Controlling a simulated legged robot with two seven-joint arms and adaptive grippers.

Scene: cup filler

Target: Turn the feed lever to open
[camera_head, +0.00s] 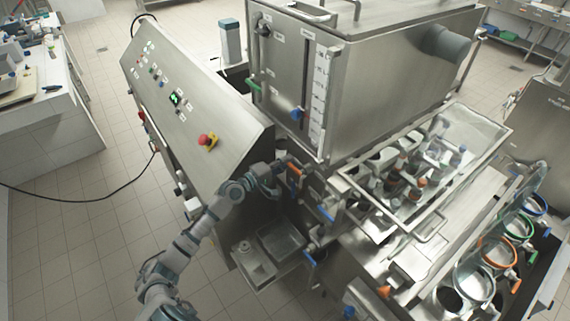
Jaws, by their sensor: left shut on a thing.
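My left arm reaches up from the bottom left, and its left gripper (284,162) is at the pipework below the front corner of the steel tank (365,70). It is shut on an orange-handled lever (294,169); the exact contact is small and partly hidden by the gripper. I cannot read a label that names this as the feed lever. A blue-handled lever (326,213) sits just below and to the right, apart from the gripper. Another blue lever (310,258) is lower down. My right gripper is not in view.
A sloped control panel (185,95) with a red emergency button (207,140) stands left of the tank. A framed tray of bottles (405,235) is at the right, with several ringed cups (474,282) beyond it.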

